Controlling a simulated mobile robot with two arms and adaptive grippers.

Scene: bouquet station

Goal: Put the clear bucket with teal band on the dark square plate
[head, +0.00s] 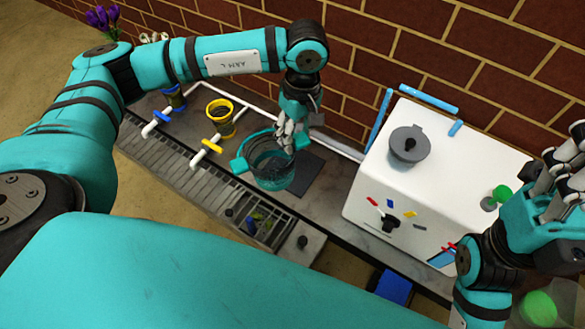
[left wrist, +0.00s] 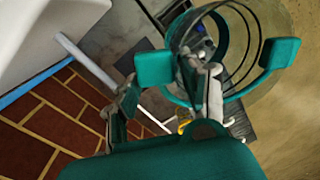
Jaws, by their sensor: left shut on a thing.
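The clear bucket with teal band (head: 274,182) is over the counter in the head view, with teal tabs on its rim. My left gripper (head: 287,140) is shut on its rim at the far side. The bucket looks roughly upright. The dark square plate (head: 309,176) lies on the counter, showing to the right of the bucket; the bucket overlaps its left part in the picture. I cannot tell whether they touch. In the left wrist view the teal band (left wrist: 284,53) also shows beside a gripper finger. My right gripper (head: 562,165) is at the right edge, partly cut off, its opening unclear.
A white box (head: 365,190) with a grey lid (head: 409,143) stands right of the plate. A yellow-rimmed bucket (head: 220,118) and a blue-rimmed one (head: 175,100) stand to the left by white pipes. A slatted drain (head: 170,165) runs along the front. A brick wall is behind.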

